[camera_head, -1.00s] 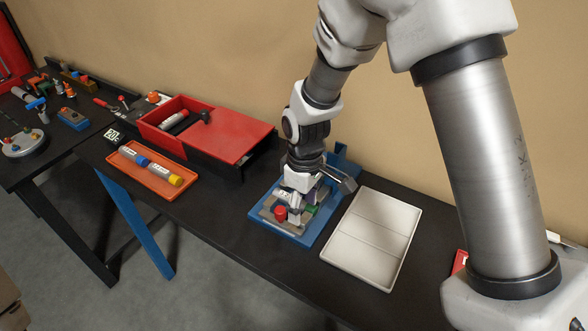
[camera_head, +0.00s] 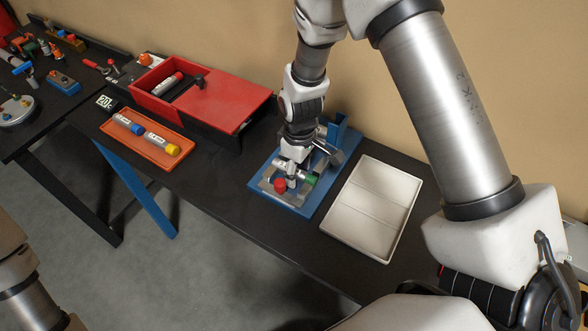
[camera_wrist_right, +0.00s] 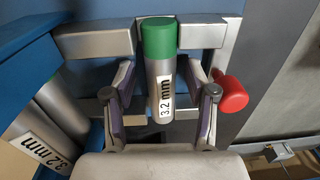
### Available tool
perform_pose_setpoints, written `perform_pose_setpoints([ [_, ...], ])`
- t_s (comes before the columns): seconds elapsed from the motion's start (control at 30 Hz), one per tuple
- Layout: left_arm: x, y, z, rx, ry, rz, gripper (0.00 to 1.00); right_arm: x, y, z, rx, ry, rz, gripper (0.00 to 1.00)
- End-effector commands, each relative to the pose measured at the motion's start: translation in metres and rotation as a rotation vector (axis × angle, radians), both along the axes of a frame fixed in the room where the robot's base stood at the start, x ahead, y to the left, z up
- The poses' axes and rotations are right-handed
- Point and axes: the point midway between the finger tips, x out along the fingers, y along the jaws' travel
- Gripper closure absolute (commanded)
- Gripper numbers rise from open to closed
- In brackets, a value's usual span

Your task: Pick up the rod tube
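A silver rod tube with a green cap (camera_wrist_right: 160,85) and a 3.2 mm label lies in the metal holder of the blue fixture. In the head view its green cap (camera_head: 310,178) shows beside my right gripper (camera_head: 293,172). In the right wrist view my right gripper (camera_wrist_right: 160,105) is open, with one finger on each side of the tube and visible gaps between. A red knob (camera_wrist_right: 230,93) sits just right of the right finger; it also shows in the head view (camera_head: 281,185). My left gripper is out of view; only part of that arm shows at lower left.
Another 3.2 mm tube (camera_wrist_right: 42,145) lies left in the wrist view. The blue fixture base (camera_head: 262,185) stands beside a white divided tray (camera_head: 345,235). An orange tray (camera_head: 145,150) holds two tubes. A red box (camera_head: 225,98) stands behind. The black table is clear in front.

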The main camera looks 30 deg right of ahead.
Motion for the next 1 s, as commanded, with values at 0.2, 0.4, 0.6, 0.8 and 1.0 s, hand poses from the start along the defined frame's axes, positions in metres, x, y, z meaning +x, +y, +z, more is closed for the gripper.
perform_pose_setpoints([
  [0.2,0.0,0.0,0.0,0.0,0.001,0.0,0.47,0.0,0.0,0.0,0.0,0.001,0.0,1.0],
  [0.4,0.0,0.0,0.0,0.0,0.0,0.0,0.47,-0.001,0.0,0.0,0.0,0.002,0.0,1.0],
  [0.6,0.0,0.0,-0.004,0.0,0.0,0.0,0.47,0.0,0.0,0.008,0.0,0.0,0.001,1.0],
  [0.8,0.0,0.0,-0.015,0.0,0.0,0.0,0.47,0.001,0.0,0.04,0.0,-0.004,0.0,1.0],
  [1.0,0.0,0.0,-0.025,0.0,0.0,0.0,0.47,0.001,0.0,0.084,0.0,-0.004,0.001,1.0],
])
